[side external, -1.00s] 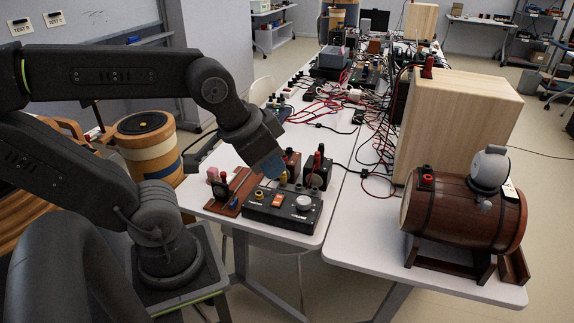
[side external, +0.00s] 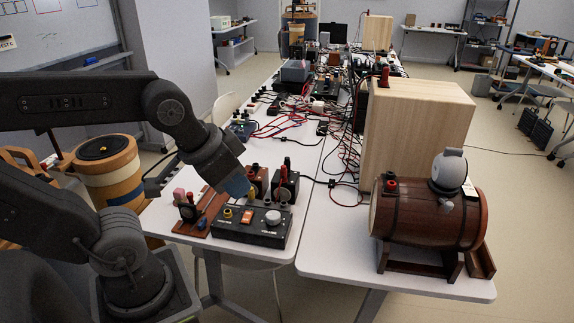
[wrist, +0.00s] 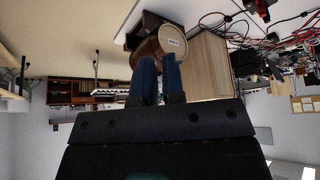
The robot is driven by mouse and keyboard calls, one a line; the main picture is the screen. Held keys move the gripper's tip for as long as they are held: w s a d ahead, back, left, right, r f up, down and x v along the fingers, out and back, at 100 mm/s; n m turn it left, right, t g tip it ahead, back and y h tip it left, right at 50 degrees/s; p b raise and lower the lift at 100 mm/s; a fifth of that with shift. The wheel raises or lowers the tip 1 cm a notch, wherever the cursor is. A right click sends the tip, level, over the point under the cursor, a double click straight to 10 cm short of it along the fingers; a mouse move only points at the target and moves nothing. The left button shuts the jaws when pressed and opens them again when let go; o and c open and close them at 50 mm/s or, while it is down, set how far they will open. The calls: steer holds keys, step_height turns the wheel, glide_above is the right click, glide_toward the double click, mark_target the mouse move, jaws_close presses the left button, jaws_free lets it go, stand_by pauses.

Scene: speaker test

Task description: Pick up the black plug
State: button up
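My gripper (side external: 240,190) has blue fingers and points down, over or behind the back left part of a black control box (side external: 240,234). Black plug-like tops show on two small boxes just behind: one on the brown box (side external: 258,180), the other beside a red one on the dark box (side external: 285,186). They are small, so I cannot tell which is the black plug. Both are to the right of my fingers, apparently apart from them.
The control box has a yellow terminal, an orange switch and a silver dial. A wooden barrel (side external: 427,215) and a large wooden box (side external: 415,130) stand right. Tangled cables (side external: 285,124) cover the table behind.

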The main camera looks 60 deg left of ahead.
steer(key=o, duration=0.8)
steer(key=w+a+r+n+g, duration=0.1)
steer(key=w+a+r, duration=0.15)
steer(key=w, duration=0.35)
steer(key=w+a+r, duration=0.2)
steer(key=w+a, duration=0.1)
steer(key=w, duration=0.3)
steer(key=n+g, duration=0.3)
steer(key=n, duration=0.1)
glide_above(287, 158)
steer(key=shift+y, duration=0.3)
steer(key=f, duration=2.3)
steer(key=shift+s+d, duration=0.3)
steer(key=shift+d, duration=0.05)
steer(key=shift+m, duration=0.3)
steer(key=shift+w+a+f, duration=0.15)
steer(key=shift+f, duration=0.8)
steer(key=shift+w+a+f, duration=0.1)
steer(key=shift+f, duration=0.85)
steer(key=shift+w+a+f, duration=0.15)
steer(key=shift+f, duration=0.8)
